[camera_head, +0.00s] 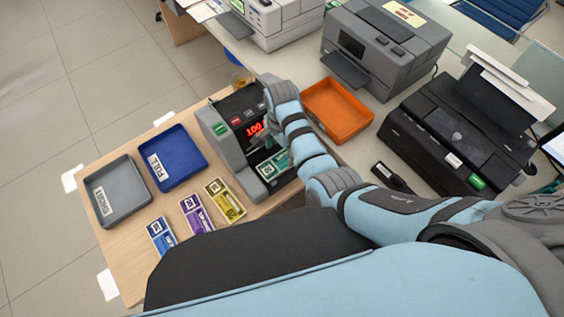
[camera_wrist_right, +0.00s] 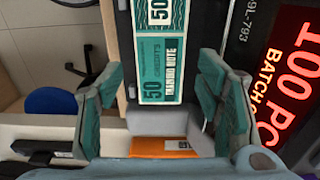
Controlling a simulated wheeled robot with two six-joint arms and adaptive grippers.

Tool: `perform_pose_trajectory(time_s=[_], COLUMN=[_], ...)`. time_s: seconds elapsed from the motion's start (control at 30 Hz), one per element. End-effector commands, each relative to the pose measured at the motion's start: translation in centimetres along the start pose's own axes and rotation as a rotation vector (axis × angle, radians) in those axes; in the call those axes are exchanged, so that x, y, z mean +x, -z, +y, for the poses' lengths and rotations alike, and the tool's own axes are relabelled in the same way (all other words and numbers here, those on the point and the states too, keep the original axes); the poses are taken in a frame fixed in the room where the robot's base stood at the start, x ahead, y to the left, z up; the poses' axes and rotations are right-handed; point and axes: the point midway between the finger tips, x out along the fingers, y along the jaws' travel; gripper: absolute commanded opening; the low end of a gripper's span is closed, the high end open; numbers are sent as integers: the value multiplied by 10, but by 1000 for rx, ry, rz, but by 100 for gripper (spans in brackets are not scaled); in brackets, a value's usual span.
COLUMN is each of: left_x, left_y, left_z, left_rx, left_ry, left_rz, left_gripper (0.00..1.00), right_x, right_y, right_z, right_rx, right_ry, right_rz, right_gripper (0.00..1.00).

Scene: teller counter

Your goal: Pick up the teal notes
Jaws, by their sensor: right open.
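The teal notes (camera_head: 267,170) lie in the output tray of the grey counting machine (camera_head: 222,143), partly hidden by my right arm in the head view. In the right wrist view the teal notes (camera_wrist_right: 160,72) are printed with "50" and "MARKED NOTE" and show between the fingers, towards the top. My right gripper (camera_wrist_right: 160,105) is open and empty, its teal-padded fingers apart on either side of the notes' line. In the head view my right gripper is mostly hidden by its own wrist at the machine. My left gripper is not in view.
Blue (camera_head: 160,232), purple (camera_head: 196,214) and yellow (camera_head: 225,201) note bundles lie left of the machine. A grey tray (camera_head: 118,213) and a blue tray (camera_head: 187,178) stand beyond them. An orange tray (camera_head: 309,116), a grey device (camera_head: 384,45) and a black printer (camera_head: 440,123) stand to the right.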

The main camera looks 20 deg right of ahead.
Motion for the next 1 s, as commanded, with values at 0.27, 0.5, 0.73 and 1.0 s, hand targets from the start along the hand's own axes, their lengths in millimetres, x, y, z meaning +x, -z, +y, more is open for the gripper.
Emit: perform_pose_trajectory(time_s=[0.27, 0.5, 0.73, 1.0], left_x=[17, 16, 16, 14], left_y=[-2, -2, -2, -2], left_z=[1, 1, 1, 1], left_rx=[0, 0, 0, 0], left_ry=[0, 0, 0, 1], left_rz=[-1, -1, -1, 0], left_gripper=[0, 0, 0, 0], right_x=[50, 53, 53, 50], right_y=[1, 1, 2, 2], right_z=[1, 0, 0, 0], right_rx=[-2, -1, -1, -1], right_ry=[-2, 1, 1, 2], right_rz=[-2, -1, -1, 0], right_gripper=[60, 60, 25, 20])
